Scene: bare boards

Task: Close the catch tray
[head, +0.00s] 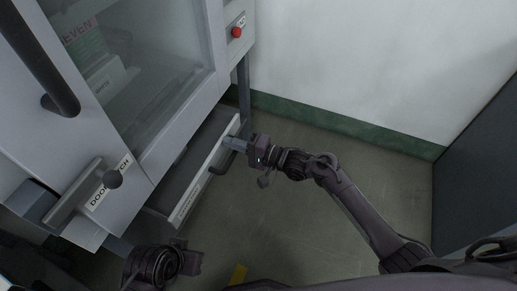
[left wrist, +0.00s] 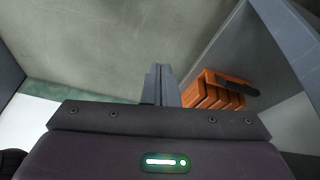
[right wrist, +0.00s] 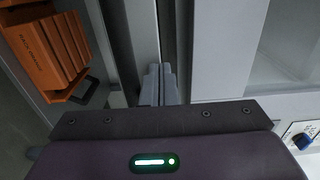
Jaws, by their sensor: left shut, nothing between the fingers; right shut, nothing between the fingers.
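The catch tray (head: 208,172) sticks out from under the grey machine cabinet in the head view, its dark inside showing behind the light front panel. My left gripper (left wrist: 160,85) is shut and empty. In the head view my left wrist is low, near the tray's near end, its fingertips unclear.
The cabinet's glass door (head: 150,70) is above the tray, with a door latch (head: 75,190) at its near side. A red button (head: 236,32) is on the cabinet. Open floor (head: 290,215) lies before the tray.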

